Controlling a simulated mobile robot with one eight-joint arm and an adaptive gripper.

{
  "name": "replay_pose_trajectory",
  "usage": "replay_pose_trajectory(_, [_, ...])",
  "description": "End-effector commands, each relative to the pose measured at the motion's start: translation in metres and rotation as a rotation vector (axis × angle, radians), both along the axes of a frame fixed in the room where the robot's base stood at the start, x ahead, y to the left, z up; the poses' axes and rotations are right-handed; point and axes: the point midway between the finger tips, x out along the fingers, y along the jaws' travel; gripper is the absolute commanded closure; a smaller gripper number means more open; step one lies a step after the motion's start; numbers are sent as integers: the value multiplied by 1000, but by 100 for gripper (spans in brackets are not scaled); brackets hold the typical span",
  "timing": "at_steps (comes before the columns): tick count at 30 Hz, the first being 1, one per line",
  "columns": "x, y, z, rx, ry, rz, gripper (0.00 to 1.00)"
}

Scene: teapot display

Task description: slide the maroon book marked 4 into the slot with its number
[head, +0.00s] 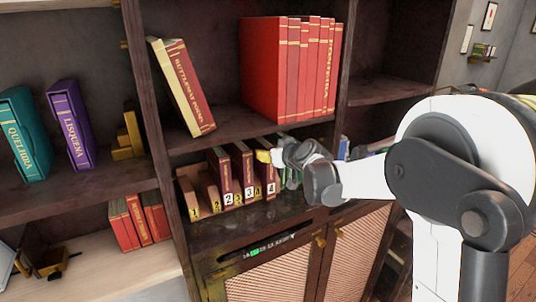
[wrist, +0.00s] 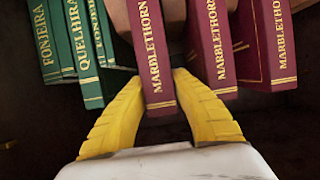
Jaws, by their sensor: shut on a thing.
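The maroon book marked 4 (head: 270,168) stands upright at the right end of a row of maroon books on the lower shelf, a white 4 low on its spine. My gripper (head: 265,156) is shut on it near the top of its spine. In the wrist view, the yellow fingers (wrist: 155,84) flank the maroon Marblethorn book (wrist: 152,50), which sticks out beyond its neighbours. The wooden rack (head: 186,197) has yellow number tags 1 to 4. The tag 4 (head: 258,191) is just left of the book's white 4. How deep the book sits is hidden.
The maroon books marked 2 (head: 222,172) and 3 (head: 242,168) stand to the left. Green books (wrist: 85,50) stand close on the other side. The upper shelf edge (head: 230,135) is just above my gripper. The front ledge (head: 235,228) is clear.

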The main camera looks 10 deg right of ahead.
Motion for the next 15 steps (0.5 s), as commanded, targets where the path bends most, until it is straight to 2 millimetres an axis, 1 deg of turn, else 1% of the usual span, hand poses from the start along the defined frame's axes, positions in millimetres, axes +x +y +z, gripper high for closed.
replay_pose_trajectory(15, [11,4,0,-1,0,0,100])
